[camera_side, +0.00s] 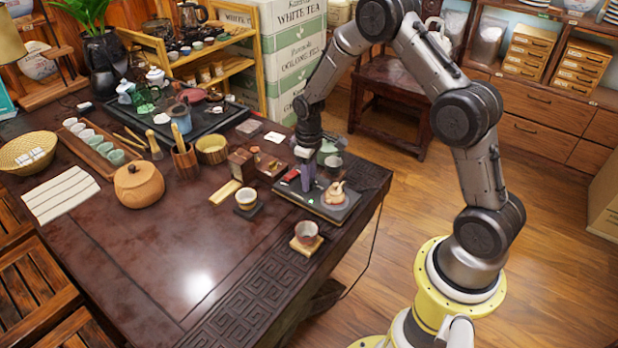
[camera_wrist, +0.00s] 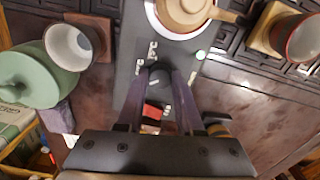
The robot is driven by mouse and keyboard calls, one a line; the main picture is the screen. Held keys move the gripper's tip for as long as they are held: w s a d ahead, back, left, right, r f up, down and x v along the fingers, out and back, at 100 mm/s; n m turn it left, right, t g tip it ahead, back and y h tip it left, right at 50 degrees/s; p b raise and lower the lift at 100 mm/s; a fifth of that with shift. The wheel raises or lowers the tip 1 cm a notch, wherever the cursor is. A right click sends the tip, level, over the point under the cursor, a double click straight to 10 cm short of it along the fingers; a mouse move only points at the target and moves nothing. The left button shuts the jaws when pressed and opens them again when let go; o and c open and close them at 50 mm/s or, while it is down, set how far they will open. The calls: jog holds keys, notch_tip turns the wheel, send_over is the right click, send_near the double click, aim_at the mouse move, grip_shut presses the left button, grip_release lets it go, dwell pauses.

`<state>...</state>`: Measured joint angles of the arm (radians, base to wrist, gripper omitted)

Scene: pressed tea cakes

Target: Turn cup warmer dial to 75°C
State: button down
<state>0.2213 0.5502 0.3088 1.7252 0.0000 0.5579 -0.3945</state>
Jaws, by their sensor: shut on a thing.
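The cup warmer is a dark flat slab (camera_side: 350,209) near the table's right corner, and its grey top also shows in the wrist view (camera_wrist: 133,45). A small clay teapot (camera_side: 335,194) sits on its round pale plate. The dark dial (camera_wrist: 159,67) is at the slab's near end in the wrist view, between my fingertips. My gripper (camera_side: 308,187) points down over the slab, and its purple-grey fingers (camera_wrist: 161,78) are shut on the dial. White markings stand beside the dial, too small to read surely. The fingers partly hide the dial and its pointer.
A green lit spot (camera_wrist: 200,55) shows on the slab. A white cup (camera_wrist: 72,46) and a green pot (camera_wrist: 28,78) stand close on the left in the wrist view. A cup on a wooden coaster (camera_side: 306,233) stands in front. The table's front left is clear.

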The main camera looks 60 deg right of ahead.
jog(key=m, duration=0.5)
jog(key=shift+m, duration=0.3)
jog(key=m, duration=0.9)
jog(key=shift+r, duration=0.1)
jog(key=shift+m, duration=2.3)
jog(key=c, duration=0.5)
grip_release()
jog(key=shift+c, duration=0.2)
notch_tip(320, 180, up, 14)
